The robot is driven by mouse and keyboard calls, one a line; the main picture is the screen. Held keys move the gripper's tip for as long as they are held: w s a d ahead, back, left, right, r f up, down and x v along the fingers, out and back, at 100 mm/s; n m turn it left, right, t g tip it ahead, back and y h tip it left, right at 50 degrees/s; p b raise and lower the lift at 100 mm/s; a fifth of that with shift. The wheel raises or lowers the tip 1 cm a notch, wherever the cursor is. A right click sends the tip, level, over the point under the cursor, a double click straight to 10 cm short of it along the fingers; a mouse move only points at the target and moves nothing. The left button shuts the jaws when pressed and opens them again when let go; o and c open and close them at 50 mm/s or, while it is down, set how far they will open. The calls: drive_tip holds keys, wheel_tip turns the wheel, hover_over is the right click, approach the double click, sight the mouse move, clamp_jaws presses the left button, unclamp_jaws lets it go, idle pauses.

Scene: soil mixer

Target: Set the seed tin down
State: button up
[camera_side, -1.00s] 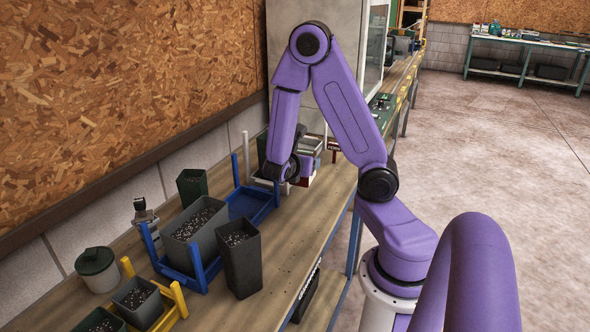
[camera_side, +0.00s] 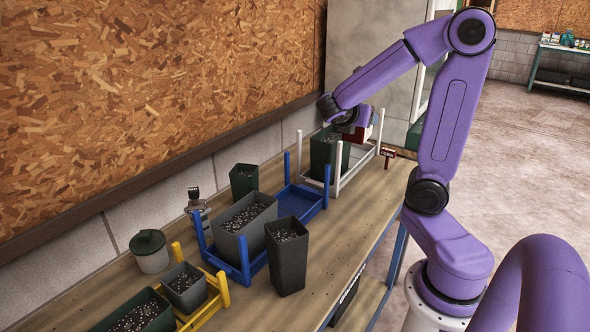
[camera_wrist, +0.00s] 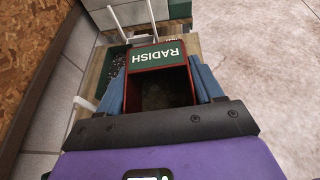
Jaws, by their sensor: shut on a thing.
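The seed tin is a red, open-topped box with a green RADISH label (camera_wrist: 156,56) and a dark inside, seen in the wrist view. My gripper (camera_wrist: 160,78) has a blue finger on each side of the tin and is shut on it. In the side view my gripper (camera_side: 354,128) is raised near the white rack at the far part of the bench. A red part of the tin (camera_side: 363,134) shows under the wrist there. The tin's underside is hidden, so I cannot tell whether it touches anything.
A tall green pot of soil (camera_side: 324,152) stands in the white rack (camera_side: 353,169), close to my gripper. A small red marker (camera_side: 388,153) is right of it. Nearer are a blue rack (camera_side: 300,203), soil pots, a yellow rack (camera_side: 220,290) and a lidded jar (camera_side: 151,255).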

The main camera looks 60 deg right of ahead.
drive_tip(key=w+d+r, duration=0.1)
drive_tip(key=w+d, duration=0.2)
drive_tip(key=w, duration=1.4)
drive_tip(key=w+d+f+m+g, duration=0.1)
drive_tip(key=w+d, duration=0.8)
drive_tip(key=w, duration=0.2)
drive_tip(key=f, duration=2.3)
drive_tip(key=shift+s+f, duration=0.15)
drive_tip(key=shift+s, duration=0.1)
drive_tip(key=shift+f, duration=0.1)
drive_tip(key=o, duration=1.1)
